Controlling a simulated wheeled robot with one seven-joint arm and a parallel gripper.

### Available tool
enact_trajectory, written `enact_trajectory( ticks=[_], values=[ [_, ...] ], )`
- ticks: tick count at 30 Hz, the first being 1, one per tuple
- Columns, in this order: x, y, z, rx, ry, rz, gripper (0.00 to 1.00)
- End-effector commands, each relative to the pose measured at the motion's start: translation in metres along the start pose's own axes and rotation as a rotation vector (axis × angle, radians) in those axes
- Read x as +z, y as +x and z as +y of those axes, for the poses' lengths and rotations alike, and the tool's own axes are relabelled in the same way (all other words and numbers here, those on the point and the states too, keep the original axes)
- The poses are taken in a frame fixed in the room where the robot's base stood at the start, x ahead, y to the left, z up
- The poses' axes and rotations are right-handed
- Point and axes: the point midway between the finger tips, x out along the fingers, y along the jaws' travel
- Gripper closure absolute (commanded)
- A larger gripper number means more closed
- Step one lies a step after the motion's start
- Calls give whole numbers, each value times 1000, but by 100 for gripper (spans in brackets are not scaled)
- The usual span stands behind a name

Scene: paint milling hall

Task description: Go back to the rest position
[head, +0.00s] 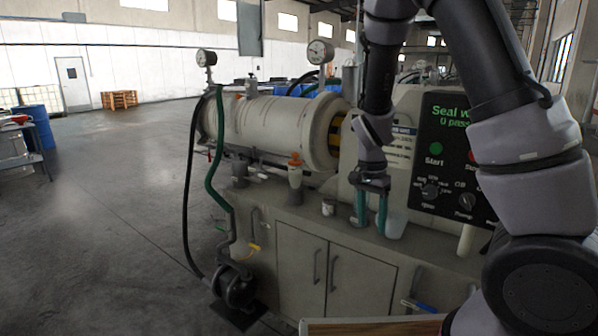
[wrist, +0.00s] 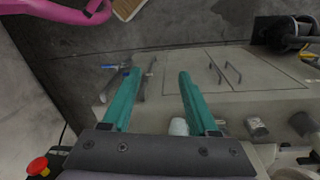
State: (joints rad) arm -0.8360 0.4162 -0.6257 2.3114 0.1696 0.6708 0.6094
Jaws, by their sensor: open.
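My gripper (head: 371,212) points down in front of the milling machine, over the front part of its cabinet top. Its two teal fingers are apart with nothing held between them. In the wrist view the open fingers (wrist: 156,88) show against the cabinet front and floor. A whitish cup (head: 396,224) stands just right of the fingers in the head view; it also shows in the wrist view (wrist: 179,127) near the right finger. My arm hides part of the control panel (head: 440,165).
A small grey-white cup (head: 328,207) and an orange-topped valve (head: 295,170) are left of my gripper. The horizontal mill cylinder (head: 265,125) lies behind. A pump (head: 235,285) with hoses stands on the floor. The floor at left (head: 110,220) is clear.

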Motion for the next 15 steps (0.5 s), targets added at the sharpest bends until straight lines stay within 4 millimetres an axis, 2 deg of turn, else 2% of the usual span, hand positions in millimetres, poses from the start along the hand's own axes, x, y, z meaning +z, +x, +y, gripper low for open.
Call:
enact_trajectory(
  ticks=[1, 8, 15],
  values=[
    [-1, -20, 3, -55, -12, -31, 40],
    [-2, -105, 25, -274, -119, -77, 40],
    [0, -190, 70, -475, -246, 24, 40]
  ],
)
